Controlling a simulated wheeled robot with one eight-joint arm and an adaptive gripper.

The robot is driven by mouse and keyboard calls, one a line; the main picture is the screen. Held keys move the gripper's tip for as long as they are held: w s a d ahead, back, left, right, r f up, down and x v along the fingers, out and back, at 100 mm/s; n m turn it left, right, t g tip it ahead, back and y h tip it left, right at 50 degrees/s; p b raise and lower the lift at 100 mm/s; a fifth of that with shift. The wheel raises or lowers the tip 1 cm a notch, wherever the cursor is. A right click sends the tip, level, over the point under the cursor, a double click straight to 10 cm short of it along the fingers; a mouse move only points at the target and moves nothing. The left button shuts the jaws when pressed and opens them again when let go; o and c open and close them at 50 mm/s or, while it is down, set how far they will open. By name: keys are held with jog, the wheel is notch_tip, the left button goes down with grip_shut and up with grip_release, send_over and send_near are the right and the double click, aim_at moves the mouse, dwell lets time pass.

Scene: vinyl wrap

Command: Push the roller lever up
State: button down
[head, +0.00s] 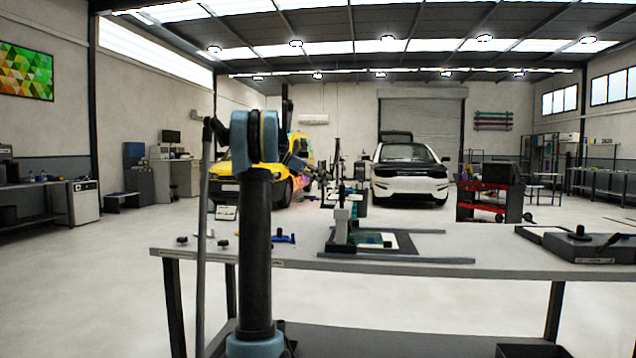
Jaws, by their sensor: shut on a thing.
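The roller device stands on the grey workbench (455,266) at the middle of the head view. It has a pale upright post (341,226) beside a flat base with a green and dark part (375,240) on it. My arm rises in front and reaches away toward the device. My gripper (346,192) is at the upper part of the device, shut on what looks like its roller lever. The lever and fingertips are small and overlap dark parts, so the lever's exact angle is hard to tell.
A blue tool (284,238) and small black knobs (223,244) lie on the bench left of the device. A dark flat machine (585,246) sits at the bench's right end. The bench between is mostly clear. Cars and a red cart (482,205) stand behind.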

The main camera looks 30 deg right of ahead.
jog(key=shift+w+r, duration=0.1)
jog(key=shift+w, duration=0.1)
jog(key=c, duration=1.4)
grip_release()
jog(key=shift+d, duration=0.1)
jog(key=shift+c, duration=0.2)
jog(key=v, duration=1.2)
